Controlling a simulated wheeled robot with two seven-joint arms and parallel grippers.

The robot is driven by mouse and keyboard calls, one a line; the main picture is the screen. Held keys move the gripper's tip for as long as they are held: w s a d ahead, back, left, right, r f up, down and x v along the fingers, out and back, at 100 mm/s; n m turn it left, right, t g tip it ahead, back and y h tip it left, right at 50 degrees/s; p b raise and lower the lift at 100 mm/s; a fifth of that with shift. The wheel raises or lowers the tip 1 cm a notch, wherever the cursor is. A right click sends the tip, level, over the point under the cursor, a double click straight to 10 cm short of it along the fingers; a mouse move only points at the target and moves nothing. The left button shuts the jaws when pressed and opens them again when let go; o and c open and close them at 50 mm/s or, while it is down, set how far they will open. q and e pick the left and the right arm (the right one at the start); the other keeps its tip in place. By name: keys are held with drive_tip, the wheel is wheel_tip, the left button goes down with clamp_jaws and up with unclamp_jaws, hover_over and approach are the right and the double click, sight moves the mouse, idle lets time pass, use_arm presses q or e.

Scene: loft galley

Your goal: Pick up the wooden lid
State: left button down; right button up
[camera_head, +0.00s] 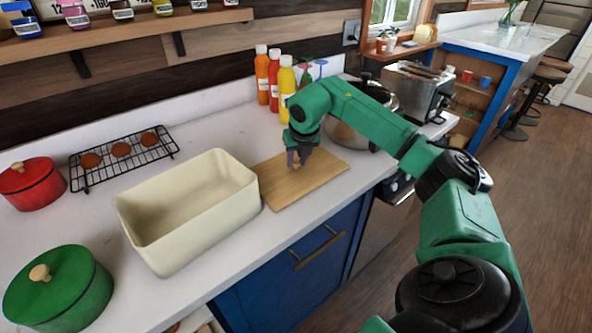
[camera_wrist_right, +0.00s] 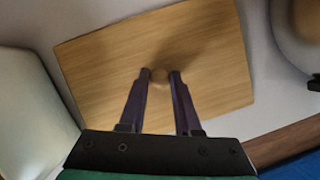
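The wooden lid (camera_head: 318,178) is a flat, light-brown rectangular board with a small round knob. It lies on the white counter, right of the cream bin. In the right wrist view the lid (camera_wrist_right: 100,75) fills the middle, and its knob (camera_wrist_right: 160,77) shows between my fingertips. My right gripper (camera_head: 297,160) points down over the lid, its fingers apart on either side of the knob. It also shows in the right wrist view (camera_wrist_right: 160,73). I cannot tell whether the fingers press on the knob. My left gripper is out of view.
The cream bin (camera_head: 130,215) stands close beside the lid's left edge. Sauce bottles (camera_head: 262,75) stand behind, and a pot (camera_head: 350,135) stands behind right. A green pot (camera_head: 62,290), a red pot (camera_head: 30,185) and a cooling rack (camera_head: 165,140) are left. The counter's front edge is near.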

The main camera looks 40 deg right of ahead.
clamp_jaws()
